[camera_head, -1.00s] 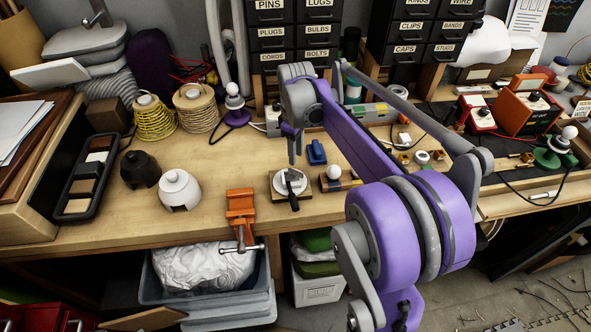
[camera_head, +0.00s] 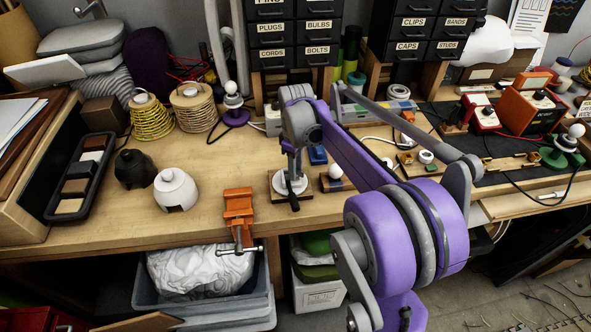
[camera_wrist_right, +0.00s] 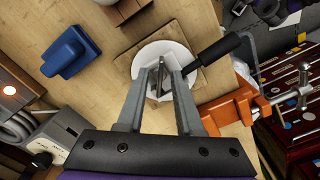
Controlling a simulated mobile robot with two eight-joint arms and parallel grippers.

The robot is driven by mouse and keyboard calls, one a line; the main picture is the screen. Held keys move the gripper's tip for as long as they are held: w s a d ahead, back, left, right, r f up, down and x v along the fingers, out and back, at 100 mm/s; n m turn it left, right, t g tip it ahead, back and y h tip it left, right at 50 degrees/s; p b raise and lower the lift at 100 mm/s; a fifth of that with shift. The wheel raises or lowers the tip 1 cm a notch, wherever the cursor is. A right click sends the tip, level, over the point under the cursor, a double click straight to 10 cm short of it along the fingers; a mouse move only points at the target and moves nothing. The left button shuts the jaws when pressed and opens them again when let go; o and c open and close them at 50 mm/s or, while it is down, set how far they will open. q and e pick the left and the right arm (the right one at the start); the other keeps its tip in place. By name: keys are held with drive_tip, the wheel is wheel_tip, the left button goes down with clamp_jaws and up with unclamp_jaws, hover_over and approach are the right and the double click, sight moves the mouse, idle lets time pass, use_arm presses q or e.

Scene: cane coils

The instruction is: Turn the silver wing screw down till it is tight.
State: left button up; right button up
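A white round base (camera_head: 281,182) sits on a small square wooden board (camera_head: 275,195), with a black-handled lever (camera_head: 293,201) at its side. In the right wrist view the white base (camera_wrist_right: 147,52) shows under my right gripper (camera_wrist_right: 163,74), and the black handle (camera_wrist_right: 218,50) points up and right. The silver wing screw (camera_wrist_right: 160,82) seems to stand as a thin grey piece between the fingertips, partly hidden by them. The fingers are apart and point down at it; contact is unclear. In the head view my right gripper (camera_head: 290,172) hides the screw. My left gripper is not in view.
An orange clamp (camera_head: 238,207) is fixed at the bench's front edge, left of the board. A blue block (camera_head: 317,155) and a white ball (camera_head: 335,172) stand close by on the right. White and black domed parts (camera_head: 176,190) lie further left.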

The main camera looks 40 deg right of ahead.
clamp_jaws()
drive_tip(key=m, duration=0.3)
idle(0.4)
drive_tip(key=shift+o, duration=0.4)
unclamp_jaws()
